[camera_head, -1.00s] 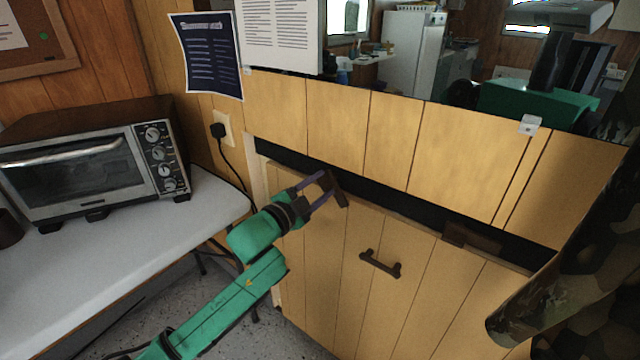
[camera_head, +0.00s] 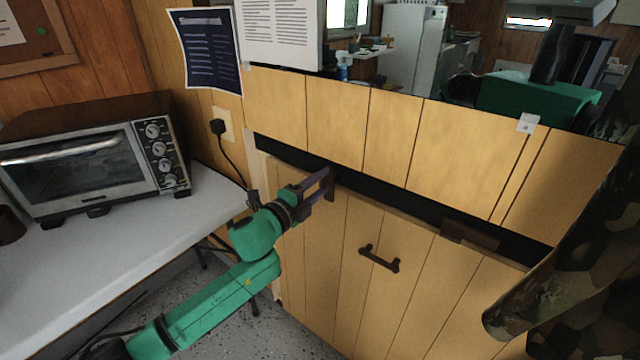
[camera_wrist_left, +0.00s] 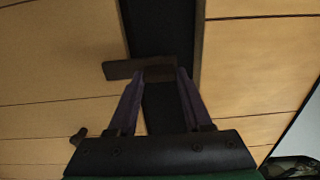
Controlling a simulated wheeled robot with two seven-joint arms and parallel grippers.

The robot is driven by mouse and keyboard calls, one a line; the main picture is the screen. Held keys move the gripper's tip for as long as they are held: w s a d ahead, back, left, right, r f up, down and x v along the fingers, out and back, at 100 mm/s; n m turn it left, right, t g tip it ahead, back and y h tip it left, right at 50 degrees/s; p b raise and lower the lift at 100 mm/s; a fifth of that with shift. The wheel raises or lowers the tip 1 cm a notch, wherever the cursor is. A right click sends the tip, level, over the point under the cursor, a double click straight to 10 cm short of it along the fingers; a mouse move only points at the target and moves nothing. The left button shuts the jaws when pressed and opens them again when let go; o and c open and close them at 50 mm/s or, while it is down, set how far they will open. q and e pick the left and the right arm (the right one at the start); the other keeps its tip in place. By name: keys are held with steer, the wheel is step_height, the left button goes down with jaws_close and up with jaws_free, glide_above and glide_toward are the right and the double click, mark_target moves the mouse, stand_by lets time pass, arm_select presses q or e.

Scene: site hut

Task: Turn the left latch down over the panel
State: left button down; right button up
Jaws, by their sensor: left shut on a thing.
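The wooden panel (camera_head: 330,260) stands upright below a dark gap, with a dark handle (camera_head: 380,258) on it. The left latch (camera_head: 330,188) is a dark bar at the panel's top edge, hanging about straight down in the head view. In the left wrist view the latch (camera_wrist_left: 120,70) lies across the dark gap and over the panel's edge. My left gripper (camera_head: 325,178) is shut on the latch; its fingers (camera_wrist_left: 161,75) hold the bar's end over the gap. The fingers partly hide the latch. My right gripper is not in view.
A second dark latch (camera_head: 470,234) sits along the gap further right. A toaster oven (camera_head: 90,165) stands on a white table (camera_head: 110,245) at left. A black plug and cord (camera_head: 218,127) hang on the wall. A camouflage-patterned shape (camera_head: 570,255) blocks the lower right.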

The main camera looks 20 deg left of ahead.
arm_select(q)
steer(key=shift+f, duration=0.1)
stand_by(0.3)
steer(key=shift+c, duration=1.6)
jaws_free()
steer(key=b+v, duration=0.1)
steer(key=v, duration=1.3)
steer(key=shift+s+b, duration=0.25)
steer(key=shift+b, duration=0.05)
